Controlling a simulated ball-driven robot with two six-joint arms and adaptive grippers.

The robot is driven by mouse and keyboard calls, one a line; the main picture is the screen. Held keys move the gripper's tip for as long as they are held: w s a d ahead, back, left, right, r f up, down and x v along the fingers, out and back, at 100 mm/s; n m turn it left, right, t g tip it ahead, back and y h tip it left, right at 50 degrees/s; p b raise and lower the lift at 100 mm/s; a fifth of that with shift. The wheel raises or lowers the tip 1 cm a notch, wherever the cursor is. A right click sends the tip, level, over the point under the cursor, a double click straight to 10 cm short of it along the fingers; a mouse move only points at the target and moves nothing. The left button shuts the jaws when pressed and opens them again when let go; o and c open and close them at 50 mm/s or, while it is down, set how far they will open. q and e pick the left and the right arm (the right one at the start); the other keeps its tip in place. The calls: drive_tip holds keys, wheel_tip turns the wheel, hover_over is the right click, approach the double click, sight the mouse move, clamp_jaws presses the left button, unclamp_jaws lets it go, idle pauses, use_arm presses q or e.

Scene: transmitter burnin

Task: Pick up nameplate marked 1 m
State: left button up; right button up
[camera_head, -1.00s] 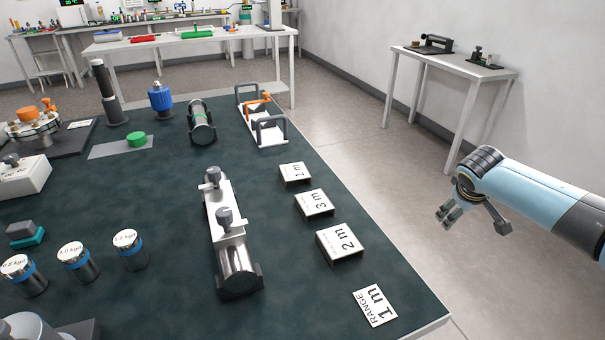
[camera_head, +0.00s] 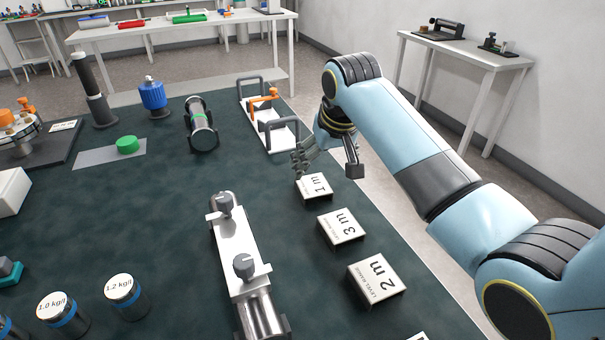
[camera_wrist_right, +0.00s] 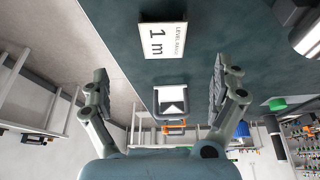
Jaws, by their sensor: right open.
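The nameplate marked 1 m (camera_head: 314,187) is a small white-topped block on the dark green table, the farthest of a row of nameplates. It also shows in the right wrist view (camera_wrist_right: 163,41), beyond and between the fingers, apart from them. My right gripper (camera_head: 326,166) is open and empty, just beyond and above the 1 m nameplate. Its two spread fingers show in the right wrist view (camera_wrist_right: 162,85). The nameplates marked 3 m (camera_head: 341,227) and 2 m (camera_head: 377,278) stand nearer in the row. My left gripper is not seen.
A white rack with grey handles and an orange clamp (camera_head: 267,118) stands just left of my right gripper. A metal cylinder with a white plate and knobs (camera_head: 237,246) lies left of the nameplates. The table's right edge runs close by them.

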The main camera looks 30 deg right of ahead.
sight(314, 185)
drive_tip(key=shift+w+a+f, duration=0.3)
drive_tip(key=shift+w+f, duration=0.35)
drive_tip(key=shift+f, duration=0.15)
drive_tip(key=b+x, duration=0.1)
drive_tip(key=x, duration=0.2)
drive_tip(key=shift+f, duration=0.2)
drive_tip(key=shift+w+f, duration=0.25)
drive_tip(key=shift+f, duration=0.05)
drive_tip(key=b+x, duration=0.1)
drive_tip(key=x, duration=0.4)
drive_tip(key=shift+d+b, duration=0.15)
drive_tip(key=shift+b, duration=0.15)
drive_tip(key=shift+c, duration=1.8)
drive_tip(key=c, duration=0.9)
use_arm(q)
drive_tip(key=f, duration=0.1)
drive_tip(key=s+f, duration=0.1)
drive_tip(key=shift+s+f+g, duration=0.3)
use_arm(e)
drive_tip(key=shift+c, duration=0.6)
drive_tip(key=shift+r, duration=0.15)
